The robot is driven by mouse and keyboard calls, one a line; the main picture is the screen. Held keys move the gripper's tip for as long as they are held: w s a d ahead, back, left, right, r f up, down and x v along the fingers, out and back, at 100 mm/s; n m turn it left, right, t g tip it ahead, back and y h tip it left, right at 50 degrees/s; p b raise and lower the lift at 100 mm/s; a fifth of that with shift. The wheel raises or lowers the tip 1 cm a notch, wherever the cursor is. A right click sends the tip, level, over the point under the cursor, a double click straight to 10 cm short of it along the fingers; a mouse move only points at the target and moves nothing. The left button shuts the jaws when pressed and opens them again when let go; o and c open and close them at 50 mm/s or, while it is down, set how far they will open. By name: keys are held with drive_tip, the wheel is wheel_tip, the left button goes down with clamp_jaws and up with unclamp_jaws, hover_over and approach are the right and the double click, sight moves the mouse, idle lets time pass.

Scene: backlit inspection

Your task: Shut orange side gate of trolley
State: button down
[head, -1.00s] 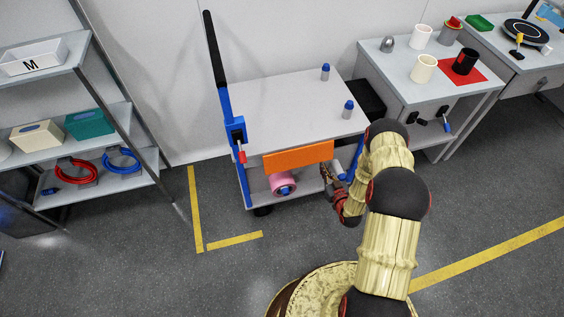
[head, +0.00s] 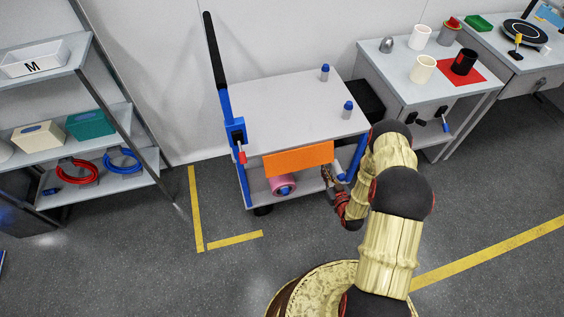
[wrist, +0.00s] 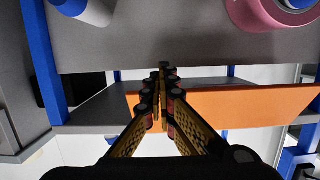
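The orange side gate (head: 298,160) is a flat panel along the front edge of the trolley (head: 290,105), just below its grey top. In the wrist view the gate (wrist: 235,106) runs from behind the fingers to the right edge. My gripper (head: 326,172) is at the gate's right end in the head view, low and close to the panel. In the wrist view its fingertips (wrist: 164,70) are together with nothing visible between them. I cannot tell whether they touch the gate. The gate's hinge and catch cannot be made out.
A pink roll (head: 281,186) lies on the trolley's lower shelf, behind and below the gate. A blue post with a black handle (head: 214,50) rises at the left. A side table (head: 420,85) stands right. Floor is clear at front left.

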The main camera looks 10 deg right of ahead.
drive_tip(key=shift+w+d+r+t, duration=0.2)
drive_tip(key=shift+w+r+t, duration=0.1)
drive_tip(key=shift+w+r, duration=0.5)
drive_tip(key=s+f, duration=0.2)
drive_tip(key=s, duration=0.9)
drive_tip(key=shift+f, duration=0.3)
